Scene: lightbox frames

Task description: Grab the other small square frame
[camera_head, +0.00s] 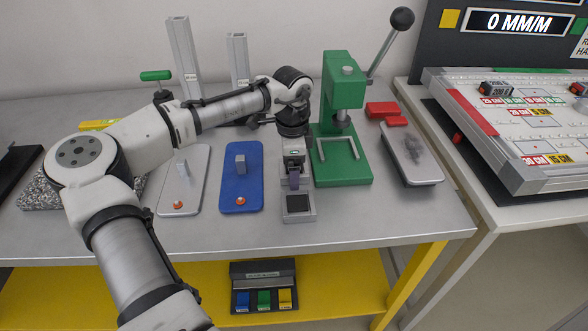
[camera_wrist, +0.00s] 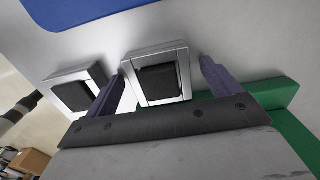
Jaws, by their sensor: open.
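Two small square frames, silver with dark centres, lie on the grey table. In the wrist view one frame (camera_wrist: 184,75) is between the two purple fingers of my gripper (camera_wrist: 160,80), with a gap on each side. The other frame (camera_wrist: 99,74) is at the left, just outside the left finger. In the head view the nearer frame (camera_head: 299,217) shows clearly close to the table's front. My gripper (camera_head: 294,181) points down just behind it, open and empty, and largely hides the farther frame.
A green lever press (camera_head: 343,181) stands close on the right of my gripper. A blue board (camera_head: 241,190) and a grey board (camera_head: 184,194) lie to the left. A grey tray (camera_head: 425,172) and red blocks (camera_head: 382,109) are farther right. The table's front strip is clear.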

